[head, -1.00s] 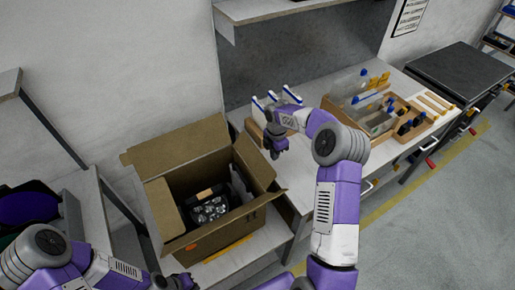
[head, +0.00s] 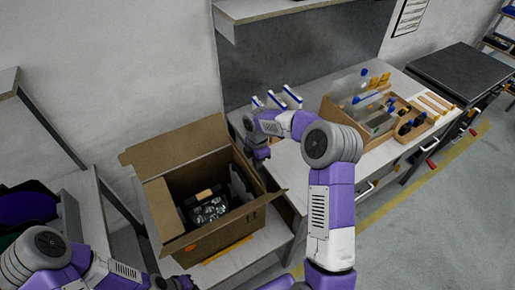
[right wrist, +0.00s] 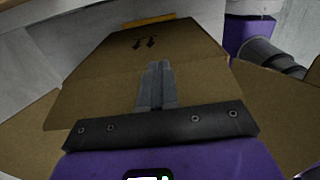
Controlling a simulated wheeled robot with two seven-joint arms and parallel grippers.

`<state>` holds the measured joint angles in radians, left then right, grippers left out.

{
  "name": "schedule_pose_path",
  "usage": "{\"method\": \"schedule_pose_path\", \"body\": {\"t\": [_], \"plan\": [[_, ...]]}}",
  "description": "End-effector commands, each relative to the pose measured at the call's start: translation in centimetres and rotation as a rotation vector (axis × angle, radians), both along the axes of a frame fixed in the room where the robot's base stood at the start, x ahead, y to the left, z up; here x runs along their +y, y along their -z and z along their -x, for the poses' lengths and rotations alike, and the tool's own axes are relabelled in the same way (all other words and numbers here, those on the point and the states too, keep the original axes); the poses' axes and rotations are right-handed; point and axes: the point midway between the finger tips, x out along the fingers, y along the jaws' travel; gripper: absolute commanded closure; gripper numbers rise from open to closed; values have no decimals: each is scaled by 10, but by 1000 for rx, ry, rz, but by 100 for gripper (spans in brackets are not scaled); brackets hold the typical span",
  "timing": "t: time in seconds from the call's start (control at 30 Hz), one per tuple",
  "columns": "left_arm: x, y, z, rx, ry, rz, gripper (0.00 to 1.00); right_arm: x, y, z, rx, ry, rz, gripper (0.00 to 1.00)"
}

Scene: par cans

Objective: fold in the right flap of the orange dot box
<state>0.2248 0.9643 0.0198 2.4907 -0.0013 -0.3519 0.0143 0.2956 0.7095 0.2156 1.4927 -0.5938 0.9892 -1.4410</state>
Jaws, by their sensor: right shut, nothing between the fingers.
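The cardboard box (head: 225,238) with an orange dot (head: 190,247) stands open on a low bench. Its right flap (head: 243,168) stands up steeply along the right side, partly hidden by my right gripper. My right gripper (head: 262,156) is shut and empty, just outside that flap. In the right wrist view its closed fingers (right wrist: 155,85) lie over the flap's outer face (right wrist: 95,95); I cannot tell whether they touch. A black par can (head: 208,212) with several lenses sits in the box. My left gripper (head: 178,283) is at the bottom edge, its jaws unclear.
Behind my right arm, a worktable (head: 305,165) holds a wooden organiser (head: 375,117) and blue-white items (head: 285,98). A shelf is above.

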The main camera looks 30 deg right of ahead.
Motion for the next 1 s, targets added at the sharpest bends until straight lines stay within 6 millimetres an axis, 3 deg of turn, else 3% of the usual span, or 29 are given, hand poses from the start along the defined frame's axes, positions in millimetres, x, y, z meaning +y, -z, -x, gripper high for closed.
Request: {"method": "schedule_pose_path", "body": {"t": [0.23, 0.73, 1.0], "plan": [[0, -1, 0, 0, 0, 0, 100, 6, -1, 1, 0, 1, 0, 100], [0, -30, 0, 0, 0, 0, 100, -20, -29, -1, 1, 2, 0, 100], [0, -38, 0, 0, 0, 0, 100, -23, -37, -2, 0, 1, 0, 100]]}}
